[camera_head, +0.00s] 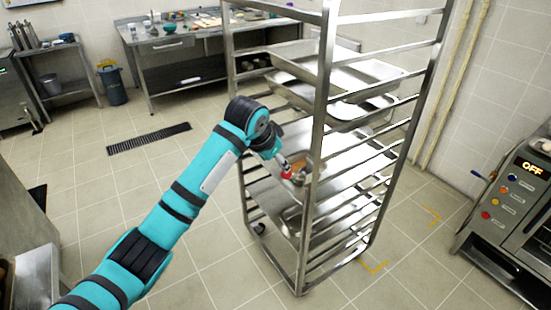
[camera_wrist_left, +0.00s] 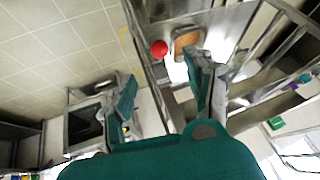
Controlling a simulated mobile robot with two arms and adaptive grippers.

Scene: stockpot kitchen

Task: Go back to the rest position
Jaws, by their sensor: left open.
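My left arm reaches from the lower left toward the metal rack (camera_head: 321,150). My left gripper (camera_head: 284,166) is at the rack's near left side, at a middle shelf level, small and partly hard to make out. My right gripper is not in view.
Metal trays (camera_head: 365,78) sit on the rack, whose posts and rails are close around my gripper. A brown piece (camera_wrist_left: 187,41) lies near the red thing. An oven marked OFF (camera_head: 515,200) stands at right, a steel table (camera_head: 190,45) at the back.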

